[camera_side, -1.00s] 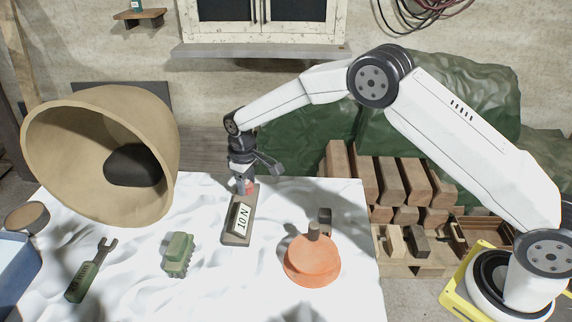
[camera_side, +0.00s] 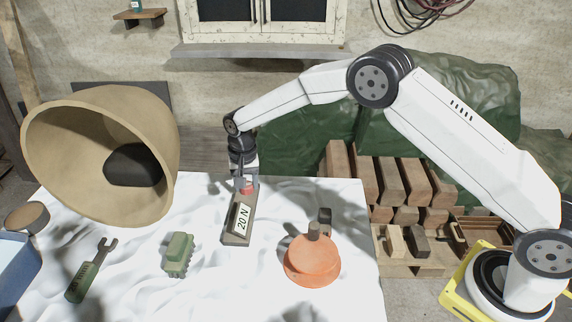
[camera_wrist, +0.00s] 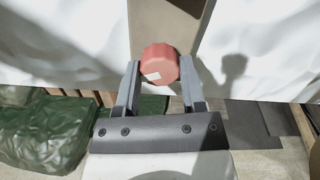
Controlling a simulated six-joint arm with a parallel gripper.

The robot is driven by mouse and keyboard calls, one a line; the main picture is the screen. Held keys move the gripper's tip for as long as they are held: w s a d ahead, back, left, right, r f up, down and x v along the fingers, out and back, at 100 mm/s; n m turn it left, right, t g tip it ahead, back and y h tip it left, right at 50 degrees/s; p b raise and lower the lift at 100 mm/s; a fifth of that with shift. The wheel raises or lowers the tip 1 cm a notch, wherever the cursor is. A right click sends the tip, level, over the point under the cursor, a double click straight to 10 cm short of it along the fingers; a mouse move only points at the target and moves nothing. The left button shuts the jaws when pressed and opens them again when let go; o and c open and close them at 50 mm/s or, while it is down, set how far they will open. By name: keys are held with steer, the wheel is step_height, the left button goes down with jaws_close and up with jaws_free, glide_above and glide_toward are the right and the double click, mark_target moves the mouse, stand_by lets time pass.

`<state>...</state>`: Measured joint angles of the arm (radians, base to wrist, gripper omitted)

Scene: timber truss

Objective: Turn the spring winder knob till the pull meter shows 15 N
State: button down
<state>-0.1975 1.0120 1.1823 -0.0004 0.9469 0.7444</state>
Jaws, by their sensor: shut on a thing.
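The pull meter (camera_side: 241,223) is a long grey-brown block lying on the white cloth, with a white label that reads "20 N". The winder knob is red and sits at the far end of the block; in the wrist view the knob (camera_wrist: 159,64) is faceted with a small white mark on its face. My gripper (camera_wrist: 159,80) points down over that end, with a finger on each side of the knob, shut on it. In the side view my gripper (camera_side: 243,181) hides part of the knob.
Wooden blocks (camera_side: 390,180) are stacked beyond the right edge.

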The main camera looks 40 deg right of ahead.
steer(key=m, duration=0.5)
stand_by(0.4)
steer(key=shift+c, duration=0.9)
jaws_free()
steer(key=shift+r, duration=0.2)
steer(key=shift+r, duration=3.75)
steer(key=shift+s+d, duration=0.1)
